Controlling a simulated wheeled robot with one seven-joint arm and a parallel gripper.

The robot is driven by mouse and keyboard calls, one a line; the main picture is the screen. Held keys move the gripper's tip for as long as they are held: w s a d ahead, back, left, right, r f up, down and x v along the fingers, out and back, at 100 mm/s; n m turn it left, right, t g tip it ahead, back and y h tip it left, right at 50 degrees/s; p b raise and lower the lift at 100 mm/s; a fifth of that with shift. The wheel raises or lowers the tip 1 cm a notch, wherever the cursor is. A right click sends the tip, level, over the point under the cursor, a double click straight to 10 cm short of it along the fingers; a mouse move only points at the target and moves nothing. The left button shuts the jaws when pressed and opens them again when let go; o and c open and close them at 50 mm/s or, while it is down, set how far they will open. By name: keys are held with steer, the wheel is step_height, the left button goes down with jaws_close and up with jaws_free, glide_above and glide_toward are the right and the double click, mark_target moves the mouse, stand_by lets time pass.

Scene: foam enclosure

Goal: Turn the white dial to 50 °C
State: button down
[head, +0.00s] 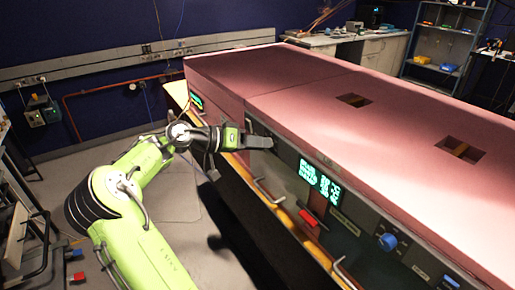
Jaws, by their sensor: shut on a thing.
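My gripper (266,142) reaches from the left to the dark front panel (285,152) of the pink foam enclosure (300,85). Its jaws are shut at the panel, on what seems to be the white dial. The dial itself is hidden by the jaws, so its pointer and setting cannot be read. A lit green display (320,180) is on the panel to the right of my gripper; its text is too small to read.
A blue knob (387,241) sits further right on the panel, and a red part (309,219) is below the display. Metal handles (270,192) stick out along the front. A smaller green display (196,100) is at the far left end. Grey floor lies left.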

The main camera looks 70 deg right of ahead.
steer(key=shift+m+t, duration=0.3)
stand_by(0.4)
steer(key=c, duration=0.8)
jaws_free()
steer(key=shift+c, duration=0.2)
steer(key=p+v, duration=0.4)
steer(key=v, duration=1.1)
steer(key=shift+w+a, duration=0.35)
steer(key=shift+s+f, duration=0.1)
steer(key=shift+f, duration=0.05)
